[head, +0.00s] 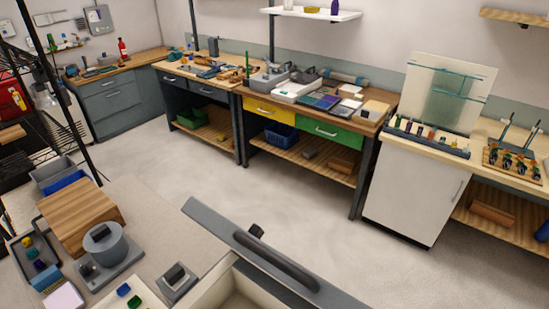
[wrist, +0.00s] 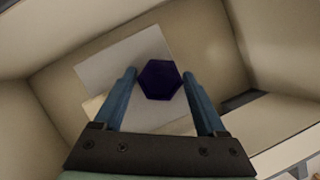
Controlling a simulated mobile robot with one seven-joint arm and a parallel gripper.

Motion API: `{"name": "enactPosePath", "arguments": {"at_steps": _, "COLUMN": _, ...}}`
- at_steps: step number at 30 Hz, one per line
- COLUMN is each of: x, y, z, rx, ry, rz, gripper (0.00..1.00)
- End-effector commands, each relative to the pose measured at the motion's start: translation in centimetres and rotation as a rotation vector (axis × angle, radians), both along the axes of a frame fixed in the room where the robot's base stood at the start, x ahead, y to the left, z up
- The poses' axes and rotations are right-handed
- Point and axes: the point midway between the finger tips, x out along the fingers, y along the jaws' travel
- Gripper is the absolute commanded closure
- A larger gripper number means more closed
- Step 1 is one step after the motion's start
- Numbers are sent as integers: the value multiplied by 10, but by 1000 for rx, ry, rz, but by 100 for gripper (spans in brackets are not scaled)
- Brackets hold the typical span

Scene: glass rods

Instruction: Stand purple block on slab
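The purple block (wrist: 160,80) is dark and looks six-sided from above in the wrist view. My gripper (wrist: 160,73) has its two blue fingers on either side of it. The fingers meet the block's left and right edges with no clear gap, so it looks shut on the block. A pale flat slab (wrist: 105,70) lies behind and below the block, inside a cream-walled space. I cannot tell whether the block touches the slab. The head view shows neither my gripper nor the purple block.
Cream walls (wrist: 205,45) surround the gripper closely. In the head view an open drawer (head: 228,296) with a grey front and dark handle (head: 276,259) is at the bottom. A worktop beside it holds a wooden block (head: 78,215) and a grey round device (head: 104,246).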

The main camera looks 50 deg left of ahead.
Motion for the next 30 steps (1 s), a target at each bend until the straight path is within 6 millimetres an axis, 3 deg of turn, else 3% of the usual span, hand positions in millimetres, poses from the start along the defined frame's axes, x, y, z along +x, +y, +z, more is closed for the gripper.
{"name": "enactPosePath", "arguments": {"at_steps": 14, "x": -2, "y": 1, "z": 8, "rx": 1, "ry": -1, "rz": 0, "gripper": 14}}
{"name": "enactPosePath", "arguments": {"at_steps": 30, "x": -37, "y": 12, "z": 97, "rx": 2, "ry": -3, "rz": 1, "gripper": 14}}
